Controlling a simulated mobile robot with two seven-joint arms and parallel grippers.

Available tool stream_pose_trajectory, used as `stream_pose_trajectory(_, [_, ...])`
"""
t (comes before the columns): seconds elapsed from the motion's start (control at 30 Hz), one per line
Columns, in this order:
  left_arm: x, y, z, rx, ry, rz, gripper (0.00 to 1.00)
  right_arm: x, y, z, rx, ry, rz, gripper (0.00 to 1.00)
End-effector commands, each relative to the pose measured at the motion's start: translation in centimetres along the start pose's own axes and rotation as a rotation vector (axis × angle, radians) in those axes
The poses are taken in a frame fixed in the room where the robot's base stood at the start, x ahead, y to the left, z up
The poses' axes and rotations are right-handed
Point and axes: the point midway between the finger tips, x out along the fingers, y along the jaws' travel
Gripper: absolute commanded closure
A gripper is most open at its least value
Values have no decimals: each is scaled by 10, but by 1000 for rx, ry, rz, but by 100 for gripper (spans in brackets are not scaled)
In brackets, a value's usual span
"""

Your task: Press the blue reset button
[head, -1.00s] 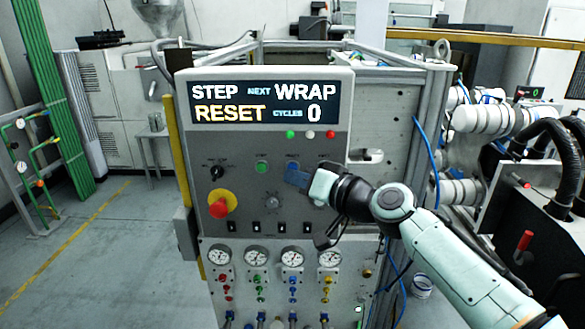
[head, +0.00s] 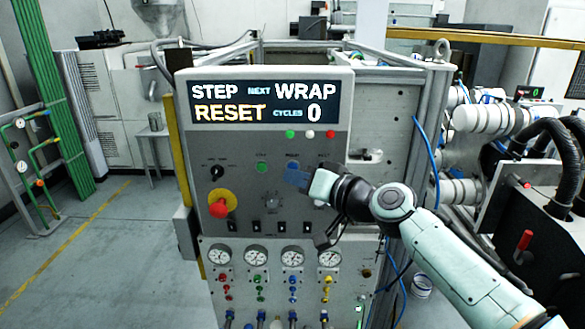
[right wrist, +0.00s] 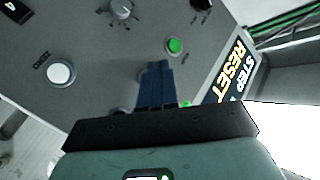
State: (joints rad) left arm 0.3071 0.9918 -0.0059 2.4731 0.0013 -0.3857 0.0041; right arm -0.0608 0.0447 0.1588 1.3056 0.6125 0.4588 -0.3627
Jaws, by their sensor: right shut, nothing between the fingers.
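The blue button (head: 292,166) sits on the grey control panel, right of a green button (head: 262,167). My right gripper (head: 291,176) is shut and empty, its dark blue fingers pointing at the panel just below the blue button. In the right wrist view the closed fingertips (right wrist: 155,66) cover the spot beside the green button (right wrist: 174,46), and the blue button is largely hidden behind them. I cannot tell whether the fingertips touch it. The display (head: 264,102) reads STEP RESET, NEXT WRAP, CYCLES 0. My left gripper is not in view.
A red emergency knob (head: 219,207) on a yellow base sits lower left on the panel, near a grey dial (head: 271,202). A white button (right wrist: 60,73) is on the other side of the fingers from the green one. Gauges (head: 256,256) line the lower panel.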

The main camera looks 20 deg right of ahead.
Motion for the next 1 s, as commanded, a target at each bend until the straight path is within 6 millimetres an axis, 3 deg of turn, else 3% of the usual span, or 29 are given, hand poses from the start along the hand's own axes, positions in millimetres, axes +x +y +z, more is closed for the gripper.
stream_pose_trajectory(1.0, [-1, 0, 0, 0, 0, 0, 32, 6, 4, -5, 0, 0, 0, 100])
